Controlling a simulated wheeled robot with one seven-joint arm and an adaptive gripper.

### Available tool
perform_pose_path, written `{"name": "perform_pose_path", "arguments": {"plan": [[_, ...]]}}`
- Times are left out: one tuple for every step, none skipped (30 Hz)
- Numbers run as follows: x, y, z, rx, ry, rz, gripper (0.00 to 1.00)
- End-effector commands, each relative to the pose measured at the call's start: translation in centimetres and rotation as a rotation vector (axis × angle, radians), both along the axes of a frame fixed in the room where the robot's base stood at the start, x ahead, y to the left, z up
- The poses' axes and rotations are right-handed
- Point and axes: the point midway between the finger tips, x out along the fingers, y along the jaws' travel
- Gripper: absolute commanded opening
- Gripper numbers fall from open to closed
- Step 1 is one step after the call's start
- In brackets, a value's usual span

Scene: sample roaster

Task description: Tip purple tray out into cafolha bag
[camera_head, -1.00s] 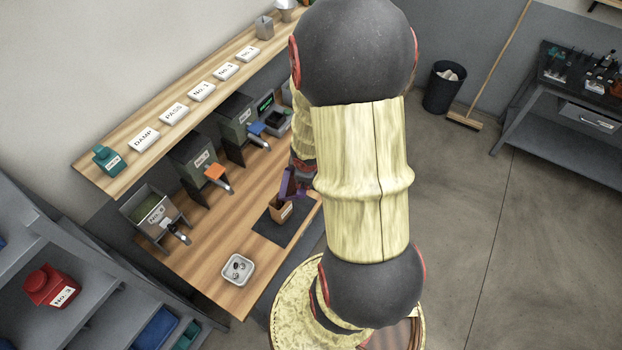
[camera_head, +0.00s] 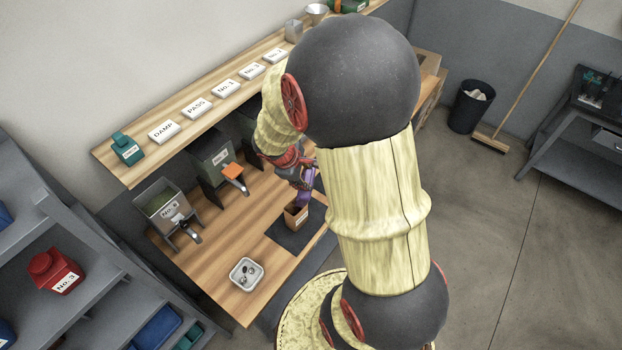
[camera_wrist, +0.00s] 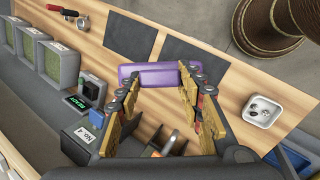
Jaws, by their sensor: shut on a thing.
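The purple tray (camera_head: 304,198) is in my gripper (camera_head: 303,184), just above and slightly right of the brown open-topped bag (camera_head: 295,217) in the head view. The bag stands upright on a dark mat (camera_head: 286,238). The tray looks tilted over the bag's back edge; I cannot tell whether they touch. In the wrist view the purple tray (camera_wrist: 160,73) lies across both fingertips of my gripper (camera_wrist: 161,88), which is shut on it. The tray's contents are hidden, and I cannot make out the bag in that view.
A white dish (camera_head: 246,274) with small dark items sits on the wooden bench (camera_head: 205,268). Grey hoppers (camera_head: 168,210) line the back under a shelf (camera_head: 124,172) with label blocks and a green container (camera_head: 127,149). A red No.3 container (camera_head: 55,270) stands on the left rack.

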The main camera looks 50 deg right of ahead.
Motion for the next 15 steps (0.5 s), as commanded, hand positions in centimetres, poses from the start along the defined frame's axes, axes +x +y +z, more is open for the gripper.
{"name": "perform_pose_path", "arguments": {"plan": [[0.4, 0.3, -0.2, -0.008, 0.009, 0.003, 0.07], [0.5, 0.4, -0.1, -0.013, 0.017, 0.003, 0.07], [0.8, 0.6, -0.1, -0.020, 0.024, 0.004, 0.07], [1.0, 0.7, -0.1, -0.025, 0.031, 0.004, 0.07], [1.1, 0.8, -0.1, -0.029, 0.038, 0.004, 0.07], [1.3, 0.9, -0.1, -0.034, 0.048, 0.003, 0.07], [1.4, 1.0, -0.1, -0.038, 0.056, 0.003, 0.07], [1.6, 1.1, -0.1, -0.043, 0.061, 0.004, 0.07], [1.8, 1.2, -0.1, -0.049, 0.071, 0.002, 0.07], [2.0, 1.3, -0.1, -0.053, 0.077, 0.002, 0.07], [2.1, 1.4, -0.1, -0.058, 0.085, 0.003, 0.07], [2.3, 1.6, -0.1, -0.063, 0.094, 0.003, 0.07], [2.5, 1.7, -0.1, -0.068, 0.100, 0.003, 0.07], [2.6, 1.8, -0.1, -0.074, 0.107, 0.003, 0.07], [2.9, 2.0, -0.1, -0.080, 0.115, 0.004, 0.07]]}}
